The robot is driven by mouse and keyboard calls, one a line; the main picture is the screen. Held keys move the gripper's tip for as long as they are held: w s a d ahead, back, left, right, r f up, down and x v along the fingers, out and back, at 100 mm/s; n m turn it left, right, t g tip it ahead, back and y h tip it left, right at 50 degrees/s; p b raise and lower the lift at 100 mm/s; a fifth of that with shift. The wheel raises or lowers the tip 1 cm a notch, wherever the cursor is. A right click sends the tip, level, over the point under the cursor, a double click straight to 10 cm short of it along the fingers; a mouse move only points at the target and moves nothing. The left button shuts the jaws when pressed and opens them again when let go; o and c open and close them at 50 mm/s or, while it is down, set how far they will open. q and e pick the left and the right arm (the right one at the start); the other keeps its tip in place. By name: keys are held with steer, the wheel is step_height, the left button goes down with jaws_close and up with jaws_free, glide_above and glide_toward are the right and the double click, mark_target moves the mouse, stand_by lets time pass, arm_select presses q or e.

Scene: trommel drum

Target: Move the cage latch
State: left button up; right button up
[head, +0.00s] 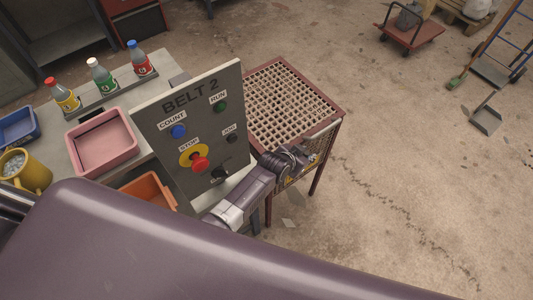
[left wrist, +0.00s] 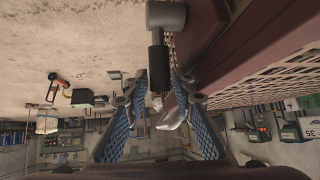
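The mesh cage (head: 292,100) has a red-brown frame and stands right of the control panel. Its frame and mesh also show at the right of the left wrist view (left wrist: 262,65). The cage latch, a grey cylinder with a black grip (left wrist: 158,58), shows at the top middle of the left wrist view. My left gripper (head: 298,160) is at the cage's near side in the head view. In the left wrist view its blue fingers (left wrist: 160,80) are apart, with the end of the black grip between the tips. In the head view the latch is hidden or too small to tell. My right gripper is not in view.
The BELT 2 panel (head: 195,130), with a red stop button (head: 200,163), stands close left of my left arm. A pink bin (head: 103,143), an orange bin (head: 150,190) and bottles are on the bench. The floor right of the cage is mostly clear.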

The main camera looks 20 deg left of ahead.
arm_select(q)
steer(key=shift+s+a+f+t+h+b, duration=0.1)
steer(key=shift+s+a+t+h+b, duration=0.6)
steer(key=shift+b, duration=1.4)
steer(key=shift+s+a+f+t+h+b, duration=0.1)
steer(key=shift+s+a+t+h+b, duration=0.25)
steer(key=shift+t+b, duration=1.2)
steer(key=s+a+r+g+y+b, duration=0.15)
steer(key=s+a+g, duration=0.35)
steer(key=s, duration=0.9)
steer(key=s+a+f+b, duration=0.1)
steer(key=s+a+f, duration=0.1)
steer(key=f, duration=0.5)
steer(key=s+a+f+n+g+y+b, duration=0.1)
steer(key=s+a+f, duration=0.1)
steer(key=f, duration=0.6)
steer(key=s+a+f+n+g+y+b, duration=0.1)
steer(key=s+a+f, duration=0.1)
steer(key=f, duration=0.6)
steer(key=shift+s, duration=0.9)
steer(key=shift+g, duration=0.25)
